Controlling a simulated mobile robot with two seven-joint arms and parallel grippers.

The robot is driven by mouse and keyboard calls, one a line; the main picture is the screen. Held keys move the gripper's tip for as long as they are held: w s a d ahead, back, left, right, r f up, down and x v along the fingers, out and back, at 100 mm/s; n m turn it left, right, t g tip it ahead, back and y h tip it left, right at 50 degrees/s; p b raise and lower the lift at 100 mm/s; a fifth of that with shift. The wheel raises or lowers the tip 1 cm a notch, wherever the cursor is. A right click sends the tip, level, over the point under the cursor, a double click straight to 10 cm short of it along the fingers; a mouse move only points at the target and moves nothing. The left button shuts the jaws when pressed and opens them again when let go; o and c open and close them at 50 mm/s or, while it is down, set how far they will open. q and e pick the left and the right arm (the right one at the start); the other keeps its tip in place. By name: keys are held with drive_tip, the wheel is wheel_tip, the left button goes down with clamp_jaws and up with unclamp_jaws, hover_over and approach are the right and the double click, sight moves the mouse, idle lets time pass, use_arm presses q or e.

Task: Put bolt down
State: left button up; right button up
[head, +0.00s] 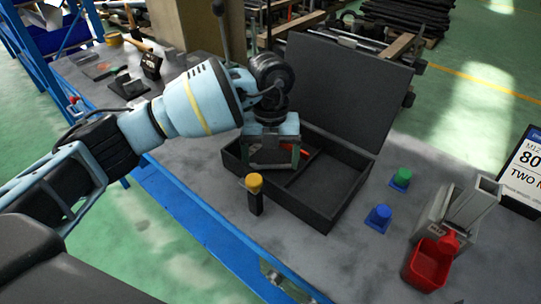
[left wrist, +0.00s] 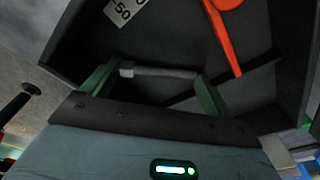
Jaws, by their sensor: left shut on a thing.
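My left gripper (head: 272,160) points down over the left part of an open black case (head: 335,212) on the workbench. In the left wrist view, its two green fingers (left wrist: 160,82) are shut on a grey metal bolt (left wrist: 165,72), which lies crosswise between them. The case's dark floor (left wrist: 150,45) shows behind the bolt; I cannot tell whether the bolt touches it. In the head view the bolt is hard to make out. An orange-red tool (left wrist: 226,40) lies in the case beside the gripper. My right gripper is not in view.
A black post with a yellow top (head: 254,182) stands against the case's front. Blue (head: 379,217) and green (head: 401,178) knobs, a red bin (head: 428,264) and a grey holder (head: 470,205) stand to the right. The case's raised lid (head: 350,90) is behind the gripper.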

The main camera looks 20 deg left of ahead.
use_arm(q)
drive_tip(key=o, duration=0.7)
drive_tip(key=r, duration=0.4)
drive_tip(key=w+r, duration=0.1)
drive_tip(key=r, duration=0.7)
drive_tip(key=shift+w+a+r, duration=0.1)
drive_tip(key=shift+w+a, duration=0.1)
